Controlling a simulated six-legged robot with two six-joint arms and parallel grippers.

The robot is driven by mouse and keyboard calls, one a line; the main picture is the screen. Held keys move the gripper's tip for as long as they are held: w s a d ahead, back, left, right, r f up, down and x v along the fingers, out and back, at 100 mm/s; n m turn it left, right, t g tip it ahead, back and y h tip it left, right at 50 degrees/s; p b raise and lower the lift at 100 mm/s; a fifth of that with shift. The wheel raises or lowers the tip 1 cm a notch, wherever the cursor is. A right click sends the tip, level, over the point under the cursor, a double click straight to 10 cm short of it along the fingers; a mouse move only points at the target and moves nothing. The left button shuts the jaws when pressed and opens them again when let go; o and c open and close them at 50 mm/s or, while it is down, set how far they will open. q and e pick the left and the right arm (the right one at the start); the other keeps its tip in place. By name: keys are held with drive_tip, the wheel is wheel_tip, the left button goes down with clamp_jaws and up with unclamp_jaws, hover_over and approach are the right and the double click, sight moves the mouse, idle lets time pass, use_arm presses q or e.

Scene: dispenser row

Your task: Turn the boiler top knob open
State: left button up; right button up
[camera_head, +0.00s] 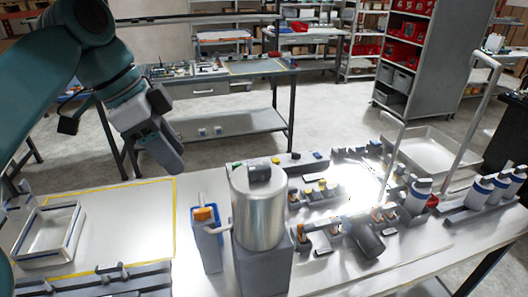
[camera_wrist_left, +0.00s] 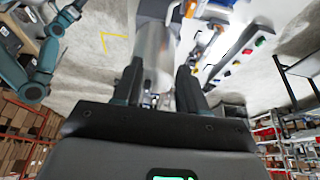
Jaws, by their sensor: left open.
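The boiler (camera_head: 258,215) is a shiny silver cylinder on a grey block at the near middle of the table. Its dark grey top knob (camera_head: 260,170) sits on the flat lid. My left gripper (camera_head: 172,160) is up and to the left of the boiler, pointing down, open and apart from it. In the left wrist view the open fingers (camera_wrist_left: 160,88) frame empty space, with the silver boiler (camera_wrist_left: 155,50) beyond them. I cannot make out the knob clearly there. My right gripper does not show in the head view.
A white tray (camera_head: 48,237) is at the far left, beside a yellow-outlined clear area (camera_head: 130,215). Several small dispensers and bottles (camera_head: 418,195) crowd the right, with a tall curved post (camera_head: 478,110).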

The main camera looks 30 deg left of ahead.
use_arm(q)
drive_tip(key=p, duration=0.4)
hover_over(259, 168)
drive_tip(key=s+a, duration=0.1)
drive_tip(key=shift+s+a+r, duration=0.15)
drive_tip(key=shift+r, duration=0.1)
drive_tip(key=f, duration=0.1)
drive_tip(key=f+b, duration=0.1)
drive_tip(key=f, duration=0.1)
drive_tip(key=shift+d, duration=0.4)
drive_tip(key=shift+w+a+f, duration=0.25)
drive_tip(key=shift+w+f, duration=0.3)
drive_tip(key=shift+f, duration=0.3)
drive_tip(key=shift+w+d+f, duration=0.1)
drive_tip(key=shift+w+f, duration=0.05)
drive_tip(key=shift+s+d+r, duration=0.2)
drive_tip(key=shift+s+d, duration=0.1)
drive_tip(key=shift+d, duration=0.05)
drive_tip(key=shift+s+a, duration=0.1)
drive_tip(key=shift+c, duration=0.9)
drive_tip(key=shift+w+a+f, duration=0.1)
drive_tip(key=shift+w+a, duration=0.1)
clamp_jaws()
drive_tip(key=shift+d, duration=0.1)
